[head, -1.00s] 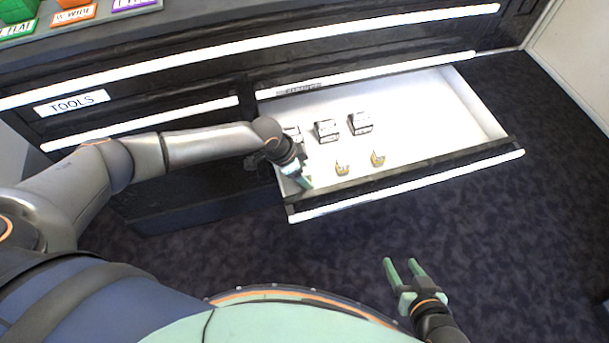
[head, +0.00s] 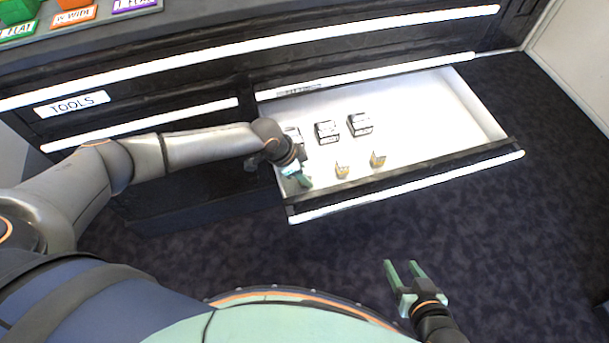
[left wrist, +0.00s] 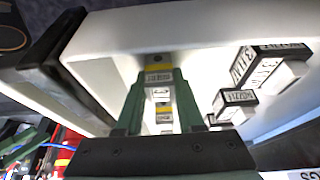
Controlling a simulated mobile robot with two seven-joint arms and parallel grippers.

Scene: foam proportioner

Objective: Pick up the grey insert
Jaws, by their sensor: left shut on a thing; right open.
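My left gripper (head: 300,179) reaches down into the front left corner of the open drawer. In the left wrist view, its two green fingers (left wrist: 154,95) are shut on a small grey insert (left wrist: 158,77) with a yellow band and dark print. In the head view that insert is hidden by the gripper. Two similar small inserts stand in the drawer to the right of the gripper, a nearer one (head: 342,170) and a farther one (head: 377,159). My right gripper (head: 405,272) is open and empty above the floor, outside the drawer.
The open drawer (head: 430,115) has a white floor and a black front with a white handle bar. Black-and-white boxes (head: 327,132) stand behind the inserts. The right part of the drawer is clear. A closed drawer labelled TOOLS (head: 72,103) is at left; coloured bins (head: 75,12) stand on top.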

